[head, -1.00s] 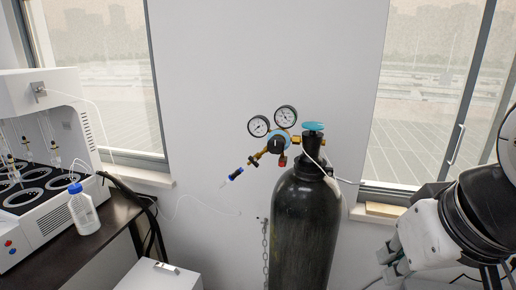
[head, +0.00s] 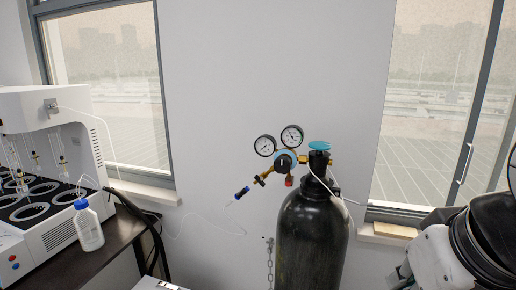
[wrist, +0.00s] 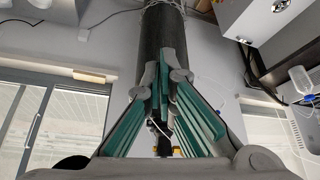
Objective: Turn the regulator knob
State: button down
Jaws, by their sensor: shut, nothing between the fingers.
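The regulator knob (head: 284,162) is dark with a blue ring around it. It sits on the regulator's front, below two round gauges (head: 278,141), with brass fittings on both sides. The regulator is attached to the neck of a tall black gas cylinder (head: 311,230). In the wrist view the cylinder (wrist: 161,35) runs upward behind my gripper (wrist: 164,88). The gripper's teal-padded fingers come together, shut and empty. They hide most of the regulator, and I cannot make out the knob there. My gripper is outside the head view, so its exact distance to the knob is unclear.
A blue cylinder valve wheel (head: 320,146) stands just right of the gauges. A thin white hose runs left. A white distiller (head: 52,150) and a blue-capped bottle (head: 88,226) stand on a dark bench at left. A chain (head: 269,262) hangs beside the cylinder.

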aim_at(281, 166)
jog(key=c, duration=2.4)
grip_release()
